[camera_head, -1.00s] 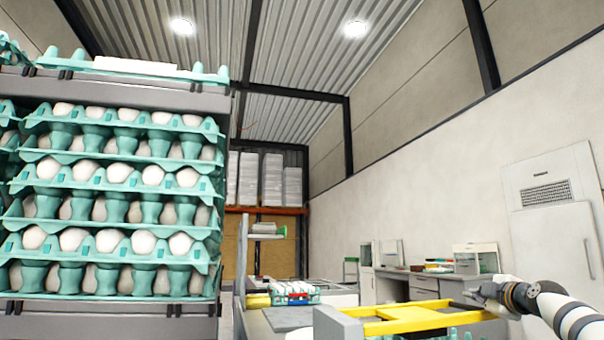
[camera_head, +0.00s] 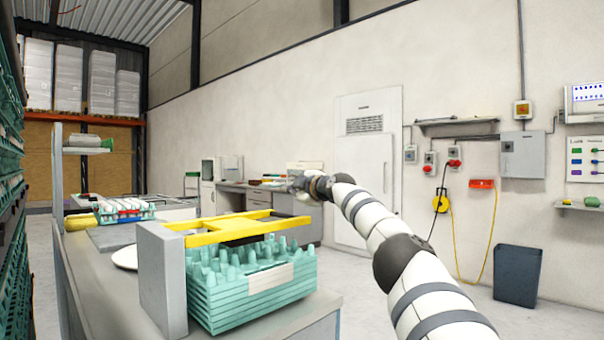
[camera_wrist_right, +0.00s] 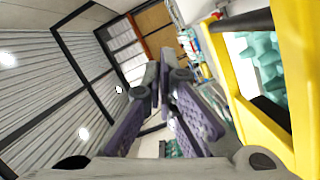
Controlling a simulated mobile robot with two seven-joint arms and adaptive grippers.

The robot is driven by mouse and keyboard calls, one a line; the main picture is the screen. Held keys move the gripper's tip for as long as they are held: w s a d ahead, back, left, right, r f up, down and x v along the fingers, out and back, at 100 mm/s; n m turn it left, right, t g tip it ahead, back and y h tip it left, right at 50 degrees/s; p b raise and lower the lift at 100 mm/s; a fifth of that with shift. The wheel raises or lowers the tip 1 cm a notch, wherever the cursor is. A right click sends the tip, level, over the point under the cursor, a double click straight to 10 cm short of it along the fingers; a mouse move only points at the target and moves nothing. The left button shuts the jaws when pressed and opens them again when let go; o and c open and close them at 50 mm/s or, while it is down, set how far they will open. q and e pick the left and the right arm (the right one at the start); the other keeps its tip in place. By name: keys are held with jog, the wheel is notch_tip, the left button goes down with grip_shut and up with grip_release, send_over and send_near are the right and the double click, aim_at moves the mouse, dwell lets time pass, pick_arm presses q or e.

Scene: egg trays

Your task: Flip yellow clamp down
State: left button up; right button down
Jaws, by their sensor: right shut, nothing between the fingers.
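The yellow clamp (camera_head: 222,235) is a flat frame that reaches out from a grey upright block (camera_head: 163,278). It lies roughly level above a stack of teal egg trays (camera_head: 252,298) on the table. My right gripper (camera_head: 298,186) is at the clamp's right, a little above its far end, and appears apart from it. In the right wrist view the right gripper's fingers (camera_wrist_right: 160,90) are together and empty, with the yellow clamp (camera_wrist_right: 238,95) close on the right side. My left gripper is out of view.
The grey table (camera_head: 100,285) carries a white plate (camera_head: 125,257) behind the block. A tray with red and white items (camera_head: 125,212) stands farther back. A tall rack of teal trays (camera_head: 12,200) borders the left. A dark bin (camera_head: 517,275) stands by the wall.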

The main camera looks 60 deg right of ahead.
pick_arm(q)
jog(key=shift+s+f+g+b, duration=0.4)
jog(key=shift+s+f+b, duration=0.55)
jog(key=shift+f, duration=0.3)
pick_arm(e)
jog(key=d+v, duration=0.1)
jog(key=v, duration=0.8)
jog(key=shift+s+d+r, duration=0.2)
jog(key=shift+s+r, duration=0.05)
jog(key=shift+s, duration=0.2)
